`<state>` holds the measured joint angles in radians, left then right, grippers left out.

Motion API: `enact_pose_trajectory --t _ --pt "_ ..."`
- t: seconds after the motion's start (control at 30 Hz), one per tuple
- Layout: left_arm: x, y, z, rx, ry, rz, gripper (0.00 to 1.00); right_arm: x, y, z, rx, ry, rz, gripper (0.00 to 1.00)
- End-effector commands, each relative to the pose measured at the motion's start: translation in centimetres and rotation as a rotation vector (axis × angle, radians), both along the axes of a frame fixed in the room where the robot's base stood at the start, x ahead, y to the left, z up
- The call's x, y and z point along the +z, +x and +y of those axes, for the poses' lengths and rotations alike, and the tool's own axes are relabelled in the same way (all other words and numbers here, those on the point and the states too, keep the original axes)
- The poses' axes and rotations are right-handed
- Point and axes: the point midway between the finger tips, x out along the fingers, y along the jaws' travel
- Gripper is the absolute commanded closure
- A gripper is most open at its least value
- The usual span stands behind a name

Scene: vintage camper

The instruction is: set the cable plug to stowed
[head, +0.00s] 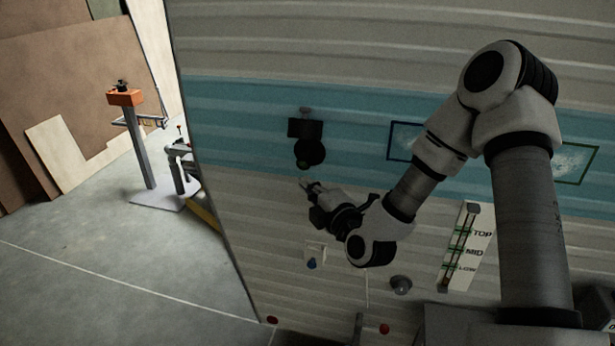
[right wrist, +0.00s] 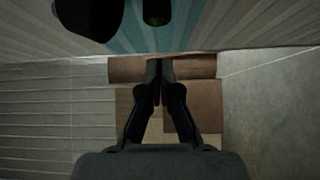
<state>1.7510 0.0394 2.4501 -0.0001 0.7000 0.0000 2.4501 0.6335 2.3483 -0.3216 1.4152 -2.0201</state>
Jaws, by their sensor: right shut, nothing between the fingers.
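A black square fitting (head: 305,128) with a round black piece (head: 309,153) below it is on the blue band of the camper wall. I cannot tell for certain whether this is the cable plug. My right gripper (head: 307,187) is shut and empty, just below the round black piece and apart from it. In the right wrist view its fingers (right wrist: 160,72) meet at the tips. A dark rounded piece (right wrist: 90,14) and a dark cylinder (right wrist: 156,12) show at that view's top edge. My left gripper is not in view.
A white plate with a blue knob (head: 312,263) and a grey round knob (head: 401,285) are lower on the wall. A TOP/MID/LOW strip (head: 463,248) is at right, near my arm. An orange-topped post (head: 125,97) stands on open floor at left.

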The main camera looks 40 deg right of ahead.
Motion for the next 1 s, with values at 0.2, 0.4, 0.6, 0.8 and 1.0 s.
enact_pose_trajectory --t 0.2,0.4,0.6,0.8,1.0 --pt "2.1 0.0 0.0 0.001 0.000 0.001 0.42 0.5 3.7 -1.8 -0.004 0.002 0.000 1.00" --pt "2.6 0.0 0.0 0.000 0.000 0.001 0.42 0.1 5.0 -3.2 0.000 0.000 0.001 1.00" --pt "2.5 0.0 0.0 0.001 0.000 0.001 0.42 0.0 5.0 -3.2 0.001 0.000 0.001 1.00" --pt "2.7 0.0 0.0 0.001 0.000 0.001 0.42 0.1 5.5 -3.8 -0.001 0.001 -0.002 1.00" --pt "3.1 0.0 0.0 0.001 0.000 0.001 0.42 0.1 7.3 -6.0 -0.002 0.001 -0.002 1.00"
